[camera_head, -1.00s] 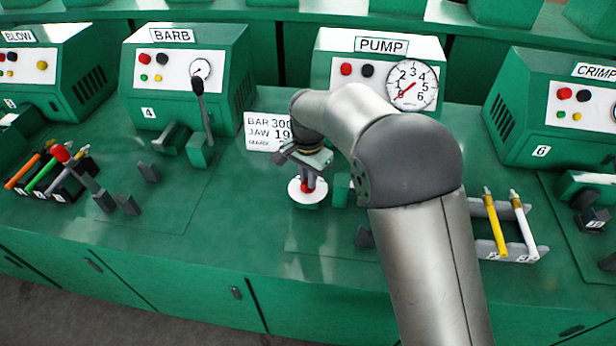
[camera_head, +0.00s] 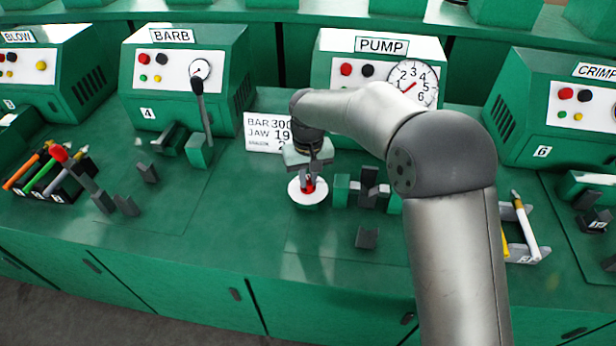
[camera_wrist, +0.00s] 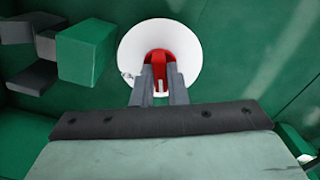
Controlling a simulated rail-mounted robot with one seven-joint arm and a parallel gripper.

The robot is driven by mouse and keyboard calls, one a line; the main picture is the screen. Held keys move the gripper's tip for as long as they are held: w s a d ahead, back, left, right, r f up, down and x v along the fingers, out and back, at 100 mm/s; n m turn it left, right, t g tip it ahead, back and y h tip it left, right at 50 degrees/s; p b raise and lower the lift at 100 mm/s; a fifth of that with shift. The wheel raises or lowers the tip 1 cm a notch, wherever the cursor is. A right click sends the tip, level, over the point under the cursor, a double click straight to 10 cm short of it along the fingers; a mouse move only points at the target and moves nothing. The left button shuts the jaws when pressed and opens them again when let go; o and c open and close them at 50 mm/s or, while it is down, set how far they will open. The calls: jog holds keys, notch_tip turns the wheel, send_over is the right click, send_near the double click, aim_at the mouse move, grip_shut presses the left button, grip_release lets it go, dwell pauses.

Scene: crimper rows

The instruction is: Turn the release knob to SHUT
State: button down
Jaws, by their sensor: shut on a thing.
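The release knob (camera_head: 309,184) is red and sits on a round white dial plate (camera_head: 299,198) in front of the PUMP machine. My gripper (camera_head: 309,178) points down over it, with its fingers shut on the knob. In the wrist view the red knob (camera_wrist: 158,62) shows between and beyond the two grey fingers (camera_wrist: 159,88), with the white plate (camera_wrist: 138,44) around it. A small mark shows at the plate's left edge in the wrist view, but I cannot read any SHUT lettering.
The PUMP machine (camera_head: 330,62) with its gauge (camera_head: 411,86) stands behind. A sign (camera_head: 262,133) is behind my gripper. Green and dark blocks (camera_head: 368,188) stand just right of the dial. Racks with coloured tools stand at left (camera_head: 62,190) and right (camera_head: 540,254).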

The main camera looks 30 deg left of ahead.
aim_at(309, 180)
jog(key=n, duration=0.4)
dwell(0.6)
jog(key=c, duration=1.4)
grip_release()
jog(key=shift+c, duration=0.2)
jog(key=shift+r, duration=0.1)
notch_tip(309, 180, up, 17)
jog(key=shift+r, duration=0.15)
jog(key=shift+d, duration=0.1)
